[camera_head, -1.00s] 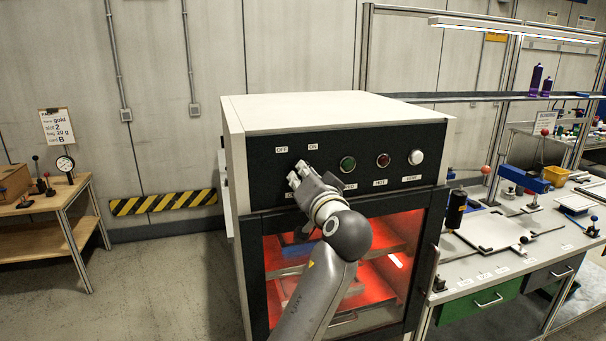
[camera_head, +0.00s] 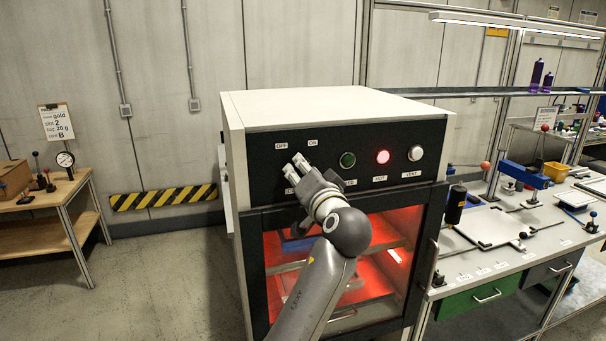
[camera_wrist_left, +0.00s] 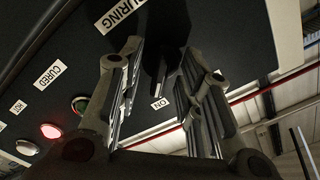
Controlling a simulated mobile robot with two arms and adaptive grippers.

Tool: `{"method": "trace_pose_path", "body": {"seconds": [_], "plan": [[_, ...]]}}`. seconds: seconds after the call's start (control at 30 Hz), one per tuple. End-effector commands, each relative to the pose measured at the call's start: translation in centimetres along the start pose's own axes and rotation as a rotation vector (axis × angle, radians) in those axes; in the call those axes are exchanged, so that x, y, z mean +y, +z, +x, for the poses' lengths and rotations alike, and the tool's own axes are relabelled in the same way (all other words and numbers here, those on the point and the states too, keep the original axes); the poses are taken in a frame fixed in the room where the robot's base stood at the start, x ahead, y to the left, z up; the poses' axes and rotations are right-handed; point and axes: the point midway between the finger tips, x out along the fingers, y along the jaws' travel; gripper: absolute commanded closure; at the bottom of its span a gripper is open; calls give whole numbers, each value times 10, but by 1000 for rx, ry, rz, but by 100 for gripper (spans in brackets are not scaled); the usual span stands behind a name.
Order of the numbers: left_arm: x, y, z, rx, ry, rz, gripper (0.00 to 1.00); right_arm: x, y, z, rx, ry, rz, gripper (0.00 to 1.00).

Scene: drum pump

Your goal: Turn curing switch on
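The curing oven (camera_head: 300,110) has a black front panel with OFF and ON labels at its upper left. My left gripper (camera_head: 299,163) is at the panel just below these labels and hides the switch in the head view. In the left wrist view the black curing switch (camera_wrist_left: 163,70) lies between the two fingers, its bar pointing toward the ON label (camera_wrist_left: 160,103). The left gripper (camera_wrist_left: 163,60) is open around it, with gaps beside the bar; contact is unclear. The HOT lamp (camera_head: 383,157) glows pink. My right gripper is not in view.
The green CURED lamp (camera_head: 347,160) and white VENT button (camera_head: 416,153) sit right on the panel. The glazed oven door (camera_head: 390,265) below glows red. A workbench (camera_head: 500,255) stands close at right, a wooden table (camera_head: 60,195) at left.

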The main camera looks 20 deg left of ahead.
Motion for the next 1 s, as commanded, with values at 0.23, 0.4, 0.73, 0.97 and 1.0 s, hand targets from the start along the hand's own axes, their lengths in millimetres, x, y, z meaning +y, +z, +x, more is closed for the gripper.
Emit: {"method": "trace_pose_path", "body": {"seconds": [0.23, 0.4, 0.73, 0.97, 1.0], "plan": [[0, 0, -2, 1, 0, -2, 67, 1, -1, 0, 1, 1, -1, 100], [1, 0, -24, 1, 3, -4, 67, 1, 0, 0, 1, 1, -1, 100], [1, 0, -70, 0, 2, -2, 67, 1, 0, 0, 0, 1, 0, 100], [0, 0, -75, 0, 0, -1, 67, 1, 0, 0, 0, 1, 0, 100], [0, 0, -75, 0, 0, -1, 67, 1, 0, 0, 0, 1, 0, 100]]}}
